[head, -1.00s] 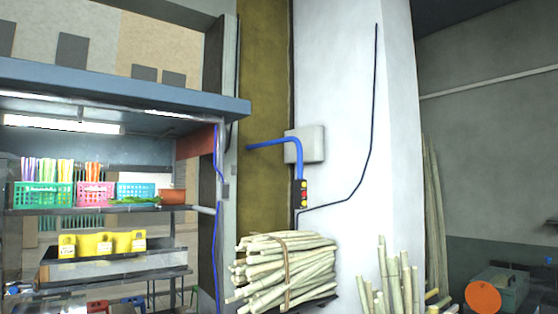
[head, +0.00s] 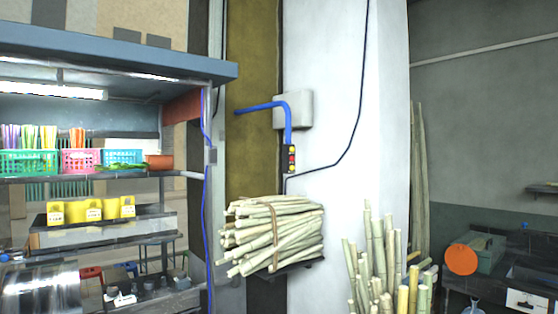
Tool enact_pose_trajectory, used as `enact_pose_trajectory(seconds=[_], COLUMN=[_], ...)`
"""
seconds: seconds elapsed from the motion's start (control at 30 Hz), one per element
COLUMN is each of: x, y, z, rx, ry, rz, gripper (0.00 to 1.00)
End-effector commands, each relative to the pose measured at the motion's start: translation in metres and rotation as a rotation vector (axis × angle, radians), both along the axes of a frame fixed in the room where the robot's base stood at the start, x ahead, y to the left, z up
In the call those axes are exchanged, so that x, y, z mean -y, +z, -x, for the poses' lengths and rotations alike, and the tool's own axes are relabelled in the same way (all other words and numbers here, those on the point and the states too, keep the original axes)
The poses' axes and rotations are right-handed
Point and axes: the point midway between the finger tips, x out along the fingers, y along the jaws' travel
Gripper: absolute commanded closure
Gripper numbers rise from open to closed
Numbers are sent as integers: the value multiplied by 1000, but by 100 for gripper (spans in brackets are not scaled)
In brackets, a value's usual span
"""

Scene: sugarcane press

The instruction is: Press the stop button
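A small dark control box (head: 291,159) with red and yellow buttons hangs on the white pillar, at the lower end of a blue pipe (head: 289,122). A red button (head: 292,159) shows near its middle, with yellow ones above and below it. The buttons are too small for any label to be read. My gripper is not in view.
A tied bundle of sugarcane (head: 270,236) rests on a shelf just below the control box. More cane stalks (head: 385,262) stand upright to the right. A stall (head: 110,58) with shelves of baskets fills the left. A table with a green box (head: 484,252) is at the right.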

Motion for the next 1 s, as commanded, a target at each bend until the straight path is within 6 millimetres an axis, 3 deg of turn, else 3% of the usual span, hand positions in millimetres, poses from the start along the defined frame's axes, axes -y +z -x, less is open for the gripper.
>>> enact_pose_trajectory(seconds=[0.47, 1.0], x=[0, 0], y=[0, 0], z=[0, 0], rx=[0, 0], ry=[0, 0], rz=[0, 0], gripper=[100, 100])
